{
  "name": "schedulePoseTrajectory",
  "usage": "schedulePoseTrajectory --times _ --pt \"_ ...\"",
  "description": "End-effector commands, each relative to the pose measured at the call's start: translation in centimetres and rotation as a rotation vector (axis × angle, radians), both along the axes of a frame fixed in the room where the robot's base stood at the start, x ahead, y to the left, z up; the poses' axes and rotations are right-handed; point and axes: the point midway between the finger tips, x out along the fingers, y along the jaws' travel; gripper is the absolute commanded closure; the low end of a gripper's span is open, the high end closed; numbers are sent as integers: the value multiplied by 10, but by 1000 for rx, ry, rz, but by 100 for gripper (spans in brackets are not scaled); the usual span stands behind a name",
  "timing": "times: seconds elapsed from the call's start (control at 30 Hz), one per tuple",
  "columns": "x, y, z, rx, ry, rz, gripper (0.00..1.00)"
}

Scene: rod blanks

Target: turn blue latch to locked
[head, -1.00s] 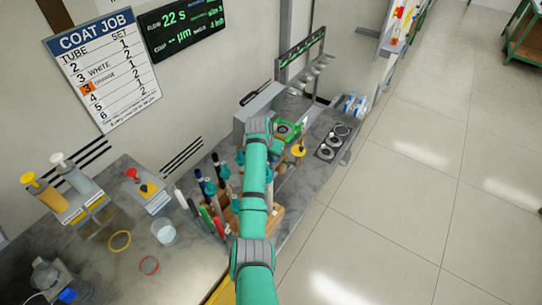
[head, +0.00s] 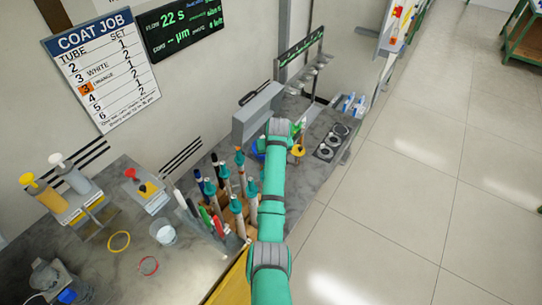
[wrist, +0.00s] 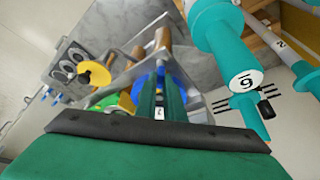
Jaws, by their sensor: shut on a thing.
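The blue latch (wrist: 139,88) shows in the wrist view as a round blue part around and behind my gripper's fingers (wrist: 163,88). My gripper is shut on it, with a small white label visible between the fingers. The latch's exact angle and any lock mark are hidden by the fingers. In the head view a bit of blue (head: 258,147) shows just left of my wrist. The fingers are hidden there by my arm.
A yellow knob (wrist: 95,73) and green part (wrist: 105,102) are close by. Teal-capped rods (wrist: 222,35) stand close on the right of the wrist view. In the head view, a rod rack (head: 235,220) stands left of my arm, and open floor (head: 420,200) lies right.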

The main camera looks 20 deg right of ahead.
Motion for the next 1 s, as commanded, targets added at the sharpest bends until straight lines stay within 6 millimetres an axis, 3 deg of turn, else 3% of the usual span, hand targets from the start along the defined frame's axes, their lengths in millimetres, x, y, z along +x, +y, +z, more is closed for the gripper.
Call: schedulePoseTrajectory --times 0.73,0.8,0.83,1.0 --pt "-1 -1 -1 0 3 98 100" --pt "-1 -1 -1 0 3 98 77" --pt "-1 -1 -1 0 3 98 73" --pt "-1 -1 0 0 2 98 73"
